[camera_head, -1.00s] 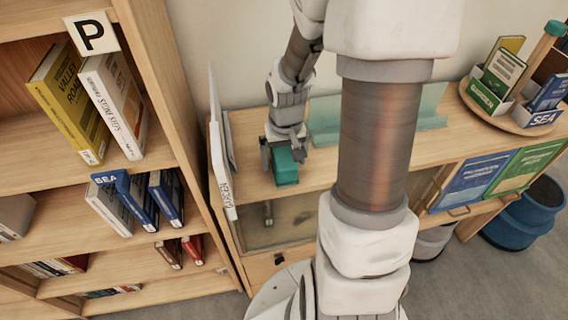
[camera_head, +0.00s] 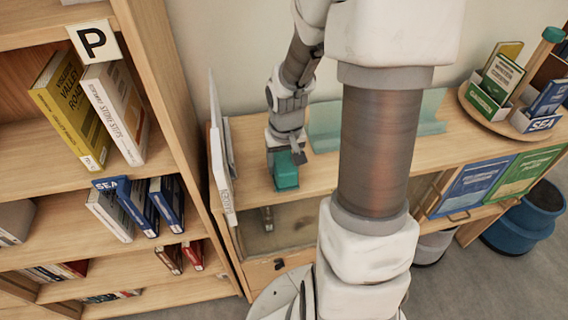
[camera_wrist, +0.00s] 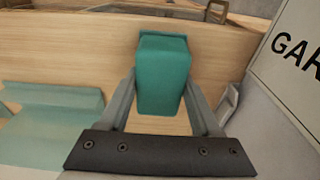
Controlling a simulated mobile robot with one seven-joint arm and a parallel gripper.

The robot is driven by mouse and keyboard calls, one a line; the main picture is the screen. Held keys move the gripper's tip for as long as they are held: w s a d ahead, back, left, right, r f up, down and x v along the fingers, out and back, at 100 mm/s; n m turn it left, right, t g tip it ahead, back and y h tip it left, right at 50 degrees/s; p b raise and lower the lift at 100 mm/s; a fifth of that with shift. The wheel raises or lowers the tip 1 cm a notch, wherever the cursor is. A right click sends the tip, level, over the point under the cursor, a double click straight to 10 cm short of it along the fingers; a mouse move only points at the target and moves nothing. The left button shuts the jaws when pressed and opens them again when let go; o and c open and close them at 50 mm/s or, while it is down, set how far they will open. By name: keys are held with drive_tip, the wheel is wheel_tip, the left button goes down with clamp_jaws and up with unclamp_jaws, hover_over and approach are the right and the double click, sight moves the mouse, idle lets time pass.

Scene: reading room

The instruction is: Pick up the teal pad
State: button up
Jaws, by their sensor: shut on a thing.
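The teal pad (camera_head: 286,176) is a small block at the left end of the wooden cabinet top, near its front edge. My gripper (camera_head: 285,156) is directly above it and pointing down, with the pad between its fingers. In the wrist view the teal pad (camera_wrist: 163,75) fills the space between the two grey fingers of my gripper (camera_wrist: 163,100), one on each side. The gripper is shut on the pad. I cannot tell whether the pad's underside touches the wood.
White boards (camera_head: 220,160) stand upright close to the left of my gripper. A translucent teal stand (camera_head: 325,125) is behind and to the right. A bookcase (camera_head: 180,110) rises at the left. A round tray (camera_head: 500,118) with books stands far right.

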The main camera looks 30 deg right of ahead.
sight(284, 158)
wheel_tip(284, 158, up, 4)
drive_tip(key=shift+r, duration=0.25)
drive_tip(key=d+r, duration=0.6)
drive_tip(key=d, duration=0.5)
drive_tip(key=shift+d+r, duration=0.3)
drive_tip(key=shift+d, duration=0.05)
drive_tip(key=o, duration=0.7)
drive_tip(key=c, duration=0.4)
drive_tip(key=shift+c, duration=0.2)
